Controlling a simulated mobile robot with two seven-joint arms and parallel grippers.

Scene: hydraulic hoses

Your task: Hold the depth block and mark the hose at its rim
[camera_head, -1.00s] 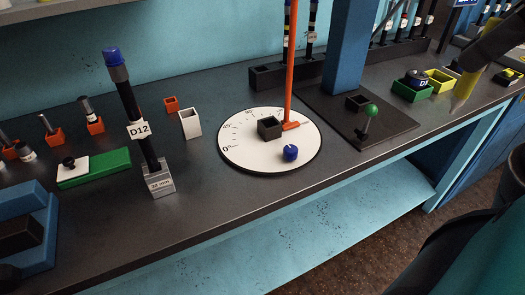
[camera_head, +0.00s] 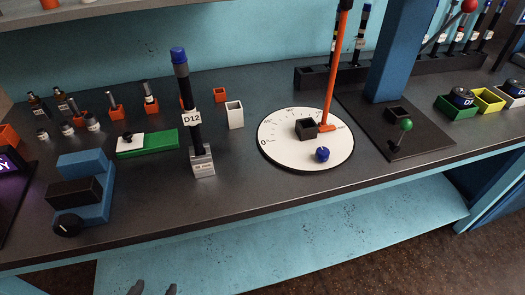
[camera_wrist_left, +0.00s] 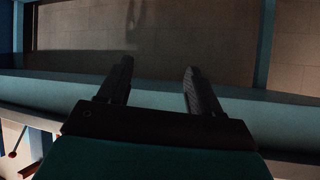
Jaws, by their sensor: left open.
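The black hose (camera_head: 195,135) with a blue cap and a white D12 tag stands nearly upright on the bench. Its lower end is in the grey depth block (camera_head: 203,163), which has a small label on its front. The hose's bottom end is hidden inside the block. My left gripper shows only as two dark fingertips (camera_head: 154,288) at the bottom edge of the head view, below and in front of the bench. In the left wrist view the left gripper (camera_wrist_left: 158,80) is open and empty, its fingers well apart. My right gripper is not in view.
A green block with a white plate (camera_head: 150,142) lies left of the depth block. A white open box (camera_head: 234,115) and a round dial (camera_head: 285,150) with an orange lever stand to the right. A blue holder (camera_head: 88,165) is at the left. The bench front before the depth block is clear.

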